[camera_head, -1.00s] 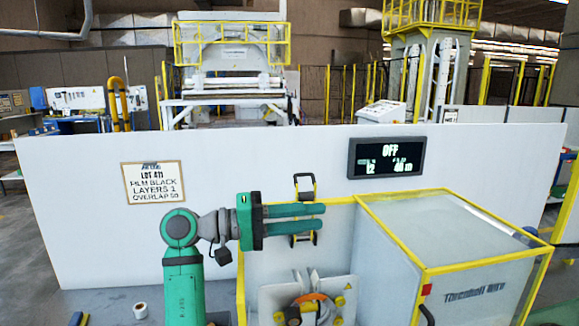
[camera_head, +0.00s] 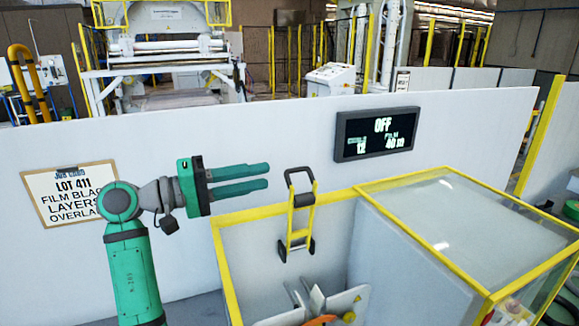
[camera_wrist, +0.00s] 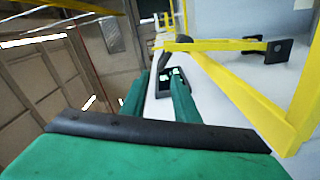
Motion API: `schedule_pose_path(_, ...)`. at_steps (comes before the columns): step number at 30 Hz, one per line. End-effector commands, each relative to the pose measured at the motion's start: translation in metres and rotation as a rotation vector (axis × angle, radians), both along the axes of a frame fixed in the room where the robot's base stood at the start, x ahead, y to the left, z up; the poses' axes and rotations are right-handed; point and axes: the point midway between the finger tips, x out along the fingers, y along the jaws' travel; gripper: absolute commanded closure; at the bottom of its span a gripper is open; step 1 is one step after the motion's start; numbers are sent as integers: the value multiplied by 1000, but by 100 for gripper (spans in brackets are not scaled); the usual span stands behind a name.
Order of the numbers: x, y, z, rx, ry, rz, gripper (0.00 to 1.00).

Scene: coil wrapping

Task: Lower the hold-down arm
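The hold-down arm (camera_head: 299,222) is a yellow two-bar frame with a black handle at its top and black feet at its base. It stands upright against the white panel inside the yellow-edged machine. My gripper (camera_head: 267,176) points right, with its two green fingers apart and nothing between them. In the head view its tips are just left of the black handle (camera_head: 300,180), with a visible gap. The wrist view shows the fingers (camera_wrist: 172,98) and, beyond them, a yellow frame with black parts (camera_wrist: 230,45) that looks like the same arm.
The yellow machine edge (camera_head: 285,209) runs below my gripper, and a glass-topped enclosure (camera_head: 450,220) stands at right. A display (camera_head: 377,134) reads OFF on the white wall. A lot sign (camera_head: 68,193) hangs at left. Metal parts (camera_head: 318,305) lie below the arm.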

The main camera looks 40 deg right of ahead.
Motion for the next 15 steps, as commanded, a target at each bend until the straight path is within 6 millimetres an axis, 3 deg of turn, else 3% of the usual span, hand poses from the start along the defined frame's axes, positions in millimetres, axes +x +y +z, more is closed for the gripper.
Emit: schedule_pose_path(15,-17,-80,0,1,-1,0,72)
